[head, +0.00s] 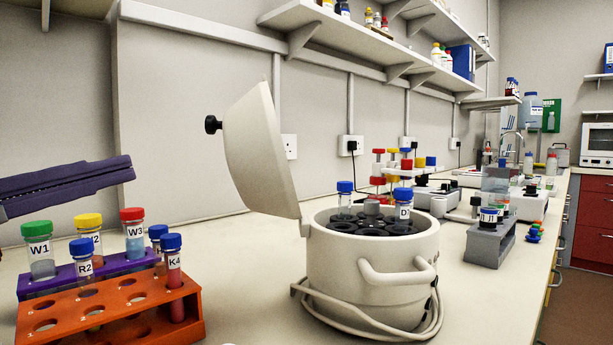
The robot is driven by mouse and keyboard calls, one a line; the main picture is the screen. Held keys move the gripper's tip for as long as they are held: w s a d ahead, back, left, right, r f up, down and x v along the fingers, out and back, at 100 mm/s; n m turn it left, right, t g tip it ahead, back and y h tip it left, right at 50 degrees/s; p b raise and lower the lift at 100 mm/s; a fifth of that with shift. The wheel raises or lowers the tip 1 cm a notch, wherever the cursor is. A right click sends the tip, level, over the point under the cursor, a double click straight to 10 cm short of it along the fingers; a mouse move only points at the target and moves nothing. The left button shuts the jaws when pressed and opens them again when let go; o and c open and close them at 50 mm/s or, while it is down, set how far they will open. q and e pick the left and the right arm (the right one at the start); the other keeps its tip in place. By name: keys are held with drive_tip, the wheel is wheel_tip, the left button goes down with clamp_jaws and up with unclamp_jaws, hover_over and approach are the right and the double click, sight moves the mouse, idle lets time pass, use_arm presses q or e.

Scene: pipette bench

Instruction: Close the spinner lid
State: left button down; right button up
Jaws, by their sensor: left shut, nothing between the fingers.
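The spinner (335,268) is a cream-white round pot on the bench with a side handle and a cable coiled around its base. Its lid (258,150) stands open, hinged at the left rim and tilted up and back, with a black knob (212,124) on its outer face pointing left. Inside, a dark rotor (372,229) holds blue-capped tubes, one marked D (404,203). My left gripper (130,168) comes in from the left, shut and empty. It is above the tube racks, left of and lower than the knob, apart from the lid. My right gripper is not in view.
An orange rack (115,312) and a purple rack (32,285) with several capped tubes stand at the front left, below the left gripper. A grey rack (490,245) and other equipment stand right and behind. A wall shelf (345,30) runs above. Bare bench lies between the racks and spinner.

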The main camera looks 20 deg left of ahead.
sight(250, 156)
use_arm(q)
drive_tip(key=p+x, duration=0.3)
drive_tip(key=x, duration=0.6)
drive_tip(key=shift+w+d, duration=0.1)
drive_tip(key=shift+w, duration=0.05)
